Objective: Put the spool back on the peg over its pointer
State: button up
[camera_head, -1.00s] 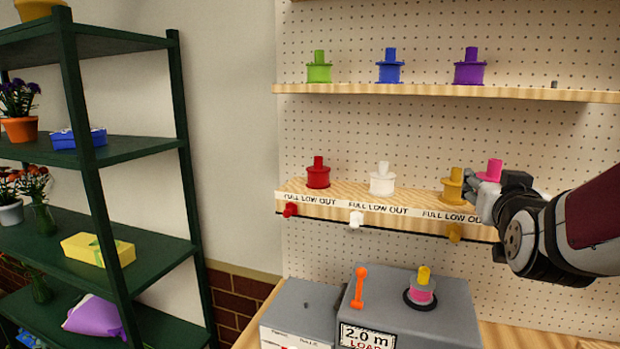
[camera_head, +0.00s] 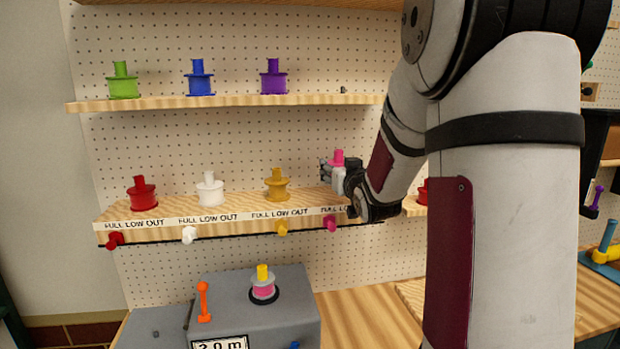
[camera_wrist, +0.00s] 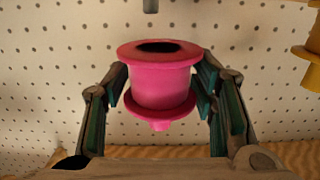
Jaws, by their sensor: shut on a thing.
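The pink spool (camera_head: 338,158) is held in my gripper (camera_head: 332,175), right of the yellow spool (camera_head: 277,184) at the middle shelf. Whether its base touches the shelf or a peg is hidden. In the wrist view the pink spool (camera_wrist: 162,85) sits between both fingers (camera_wrist: 161,92), its dark hole showing at one end and a small pink knob at the other. A pink pointer (camera_head: 330,224) is on the rail below, roughly under the spool. A bare dark peg stub (camera_head: 343,90) stands on the upper shelf.
Red (camera_head: 142,193) and white (camera_head: 210,190) spools stand on the middle shelf. Green (camera_head: 123,80), blue (camera_head: 199,78) and purple (camera_head: 273,77) spools stand above. A grey machine (camera_head: 225,300) with a pink-wound spool (camera_head: 263,288) is below. My arm hides much of the right.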

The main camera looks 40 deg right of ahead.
jog(key=shift+d, duration=0.4)
jog(key=shift+w+f, duration=0.1)
jog(key=shift+f, duration=1.7)
jog(key=shift+f, duration=0.2)
jog(key=o, duration=1.3)
jog(key=shift+r, duration=0.1)
